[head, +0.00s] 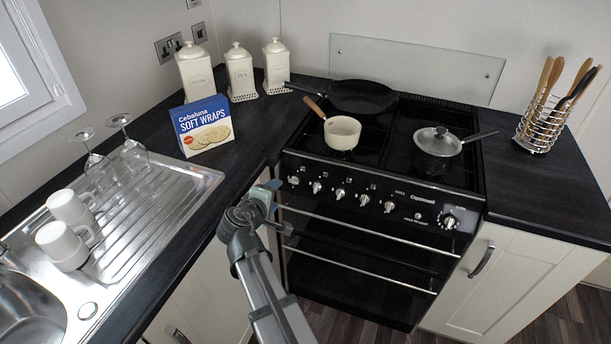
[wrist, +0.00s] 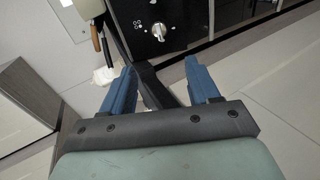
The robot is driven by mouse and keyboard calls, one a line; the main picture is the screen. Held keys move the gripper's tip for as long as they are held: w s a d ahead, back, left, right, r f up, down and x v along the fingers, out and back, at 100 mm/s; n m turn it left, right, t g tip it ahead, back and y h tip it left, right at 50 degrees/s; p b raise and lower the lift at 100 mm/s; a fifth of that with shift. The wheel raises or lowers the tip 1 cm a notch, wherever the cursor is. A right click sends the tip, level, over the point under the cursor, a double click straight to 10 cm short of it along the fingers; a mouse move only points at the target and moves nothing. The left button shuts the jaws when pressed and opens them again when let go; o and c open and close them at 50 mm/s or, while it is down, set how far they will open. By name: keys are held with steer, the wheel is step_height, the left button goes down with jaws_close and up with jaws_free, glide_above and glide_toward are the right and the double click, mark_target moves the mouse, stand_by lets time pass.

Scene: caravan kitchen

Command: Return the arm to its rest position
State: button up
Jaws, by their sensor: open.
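My gripper (head: 274,186) is in the air in front of the worktop corner, to the left of the cooker's oven doors. In the wrist view its two blue fingers (wrist: 162,72) stand apart, and I see nothing held between them. A dark shape shows beyond the fingers, and I cannot tell what it is. My arm reaches up from the bottom of the head view.
A soft wraps box (head: 203,126) stands on the left worktop. Mugs (head: 62,245) and glasses stand on the drainer (head: 150,215).

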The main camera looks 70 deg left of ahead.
stand_by(0.3)
steer(key=s+d+f+m+g+h, duration=0.35)
steer(key=d+f+m+h, duration=0.3)
steer(key=d+f, duration=0.75)
steer(key=w+d+f+m+g+h, duration=0.25)
steer(key=w+d+f, duration=0.35)
steer(key=d+f, duration=0.3)
steer(key=w+d+f+m+g+h, duration=0.1)
steer(key=w+d+f+m, duration=0.2)
steer(key=w+d+f, duration=0.55)
steer(key=w+d+f+m+g+h, duration=0.25)
steer(key=w+d+f, duration=0.2)
steer(key=d, duration=0.75)
steer(key=s+d+f+m+g+y, duration=0.1)
steer(key=d+f+m+g, duration=0.1)
steer(key=d, duration=1)
steer(key=s+d+f+m+g+y, duration=0.1)
steer(key=d+f+m, duration=0.4)
steer(key=d, duration=0.7)
steer(key=s+d+f+m+g+y, duration=0.1)
steer(key=s+d+f+m+g, duration=0.1)
steer(key=d, duration=1.1)
steer(key=shift+f+m+g, duration=0.45)
steer(key=shift+f+m, duration=0.75)
steer(key=shift+m, duration=0.45)
